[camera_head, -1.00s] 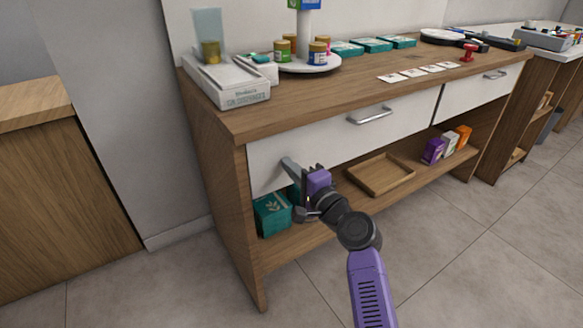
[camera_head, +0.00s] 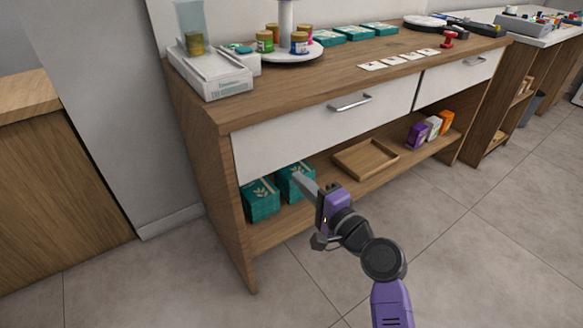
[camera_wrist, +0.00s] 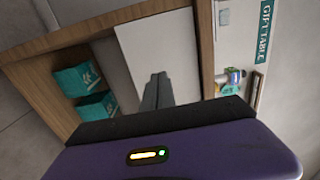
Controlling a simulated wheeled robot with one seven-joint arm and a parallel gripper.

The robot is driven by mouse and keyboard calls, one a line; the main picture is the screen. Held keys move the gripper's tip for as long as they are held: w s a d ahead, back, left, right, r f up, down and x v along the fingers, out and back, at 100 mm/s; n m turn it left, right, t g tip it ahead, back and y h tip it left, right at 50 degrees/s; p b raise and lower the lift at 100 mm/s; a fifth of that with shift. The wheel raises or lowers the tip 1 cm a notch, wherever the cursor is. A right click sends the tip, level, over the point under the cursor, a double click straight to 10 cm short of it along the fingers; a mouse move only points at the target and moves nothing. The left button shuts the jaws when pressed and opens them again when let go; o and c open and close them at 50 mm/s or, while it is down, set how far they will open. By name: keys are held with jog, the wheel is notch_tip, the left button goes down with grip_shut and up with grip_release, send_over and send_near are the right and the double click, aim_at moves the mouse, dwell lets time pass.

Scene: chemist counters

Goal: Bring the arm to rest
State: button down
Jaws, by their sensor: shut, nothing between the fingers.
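My gripper (camera_head: 303,181) is shut and empty, in front of the counter's lower shelf in the head view. Its closed fingers (camera_wrist: 158,90) point toward the white drawer front in the wrist view. In the head view the fingertips overlap one of two teal boxes on the shelf, and I cannot tell the exact gap. My purple and black arm reaches up from the lower right.
The wooden counter (camera_head: 205,115) has two white drawers, the left one (camera_head: 290,135) with a metal handle. Teal boxes (camera_head: 260,200), a wooden tray (camera_head: 366,158) and small cartons (camera_head: 417,135) sit on its shelf. The floor (camera_head: 460,235) in front is clear.

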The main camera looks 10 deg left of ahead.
jog(key=s+d+r+n+t+h, duration=0.1)
jog(key=d+r+n+t+h, duration=0.15)
jog(key=d, duration=0.45)
jog(key=s+d+f+n+t+h, duration=0.1)
jog(key=s+d+f+h, duration=0.2)
jog(key=s+d, duration=0.4)
jog(key=s+d+f+n+t+h, duration=0.1)
jog(key=s+d+f+t+h, duration=0.1)
jog(key=s+d+f+h, duration=0.35)
jog(key=s+d+r+n+g+h, duration=0.15)
jog(key=s+d, duration=0.25)
jog(key=s, duration=1.3)
jog(key=s+d+n+g, duration=0.2)
jog(key=s+d+n, duration=0.15)
jog(key=s, duration=1.35)
notch_tip(320, 180, up, 21)
jog(key=p, duration=2.2)
jog(key=shift+d, duration=0.3)
jog(key=shift+r+m, duration=0.1)
jog(key=shift+m, duration=0.15)
